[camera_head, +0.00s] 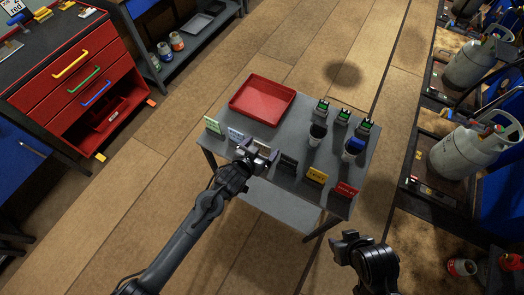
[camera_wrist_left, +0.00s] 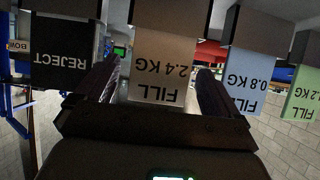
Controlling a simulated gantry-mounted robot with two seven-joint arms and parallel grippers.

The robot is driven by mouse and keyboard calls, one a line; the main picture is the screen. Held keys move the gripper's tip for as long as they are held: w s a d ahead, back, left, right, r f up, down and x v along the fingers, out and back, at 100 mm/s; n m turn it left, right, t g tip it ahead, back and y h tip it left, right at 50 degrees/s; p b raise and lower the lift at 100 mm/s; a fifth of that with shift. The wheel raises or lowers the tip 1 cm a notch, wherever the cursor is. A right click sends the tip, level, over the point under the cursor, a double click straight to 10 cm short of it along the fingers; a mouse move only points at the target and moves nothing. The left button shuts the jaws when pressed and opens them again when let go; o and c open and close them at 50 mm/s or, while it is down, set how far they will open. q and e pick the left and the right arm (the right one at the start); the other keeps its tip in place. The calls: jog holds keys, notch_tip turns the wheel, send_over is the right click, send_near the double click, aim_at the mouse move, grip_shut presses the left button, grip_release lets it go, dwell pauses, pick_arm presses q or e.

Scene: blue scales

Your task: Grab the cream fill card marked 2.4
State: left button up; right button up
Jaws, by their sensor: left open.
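The cream card (camera_wrist_left: 163,60), reading FILL 2.4 KG upside down, is in the middle of the left wrist view. It stands between the two spread fingers of my left gripper (camera_wrist_left: 158,78), with visible gaps at its sides. In the head view my left gripper (camera_head: 264,153) is at the table's near edge and largely hides the cream card. The blue FILL 0.8 KG card (camera_wrist_left: 246,88) and the black REJECT card (camera_wrist_left: 62,55) stand on either side. My right gripper (camera_head: 343,246) is off the table's near right corner; its jaw opening is unclear.
The grey table (camera_head: 222,112) also bears a green card (camera_head: 213,125), a yellow card (camera_head: 316,176), a red card (camera_head: 346,190), a red tray (camera_head: 262,84), several small scales and two dark cups. The red drawer cabinet (camera_head: 70,70) is at the left.

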pick_arm(q)
jog(key=shift+w+d+f, duration=0.2)
jog(key=shift+w+f, duration=0.05)
jog(key=shift+w, duration=0.1)
jog(key=c, duration=1)
jog(key=shift+c, duration=0.2)
